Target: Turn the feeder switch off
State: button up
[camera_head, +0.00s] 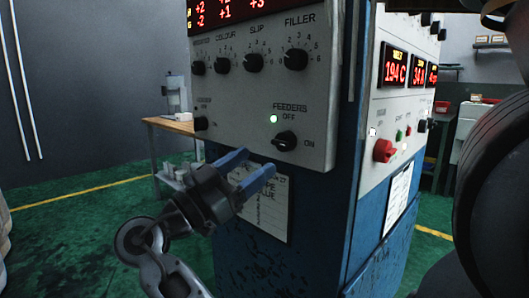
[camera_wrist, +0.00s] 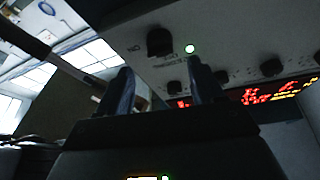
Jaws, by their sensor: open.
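The feeder switch (camera_head: 285,141) is a black rotary knob at the lower right of a pale control panel, under the word FEEDERS. OFF is printed above it and ON to its right; its exact pointing is hard to tell. A green lamp (camera_head: 273,119) beside it is lit. My gripper (camera_head: 258,162), with blue fingers, is open and empty, just below and left of the knob and apart from it. In the wrist view the knob (camera_wrist: 160,42) shows beyond the gap between the fingers (camera_wrist: 160,68), with the lit lamp (camera_wrist: 189,48) to its right.
A row of smaller knobs (camera_head: 254,62) and red displays sits above the switch. Another black knob (camera_head: 201,123) is at the panel's left. A paper sheet (camera_head: 268,210) hangs below on the blue cabinet. A red knob (camera_head: 384,150) is on the side face. A dark round object (camera_head: 492,170) stands right.

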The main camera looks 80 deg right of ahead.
aim_at(277, 146)
jog(key=x, duration=0.6)
jog(key=shift+s+d+r, duration=0.1)
jog(key=shift+s+d, duration=0.05)
jog(key=shift+d, duration=0.1)
jog(key=shift+c, duration=0.4)
jog(key=c, duration=0.9)
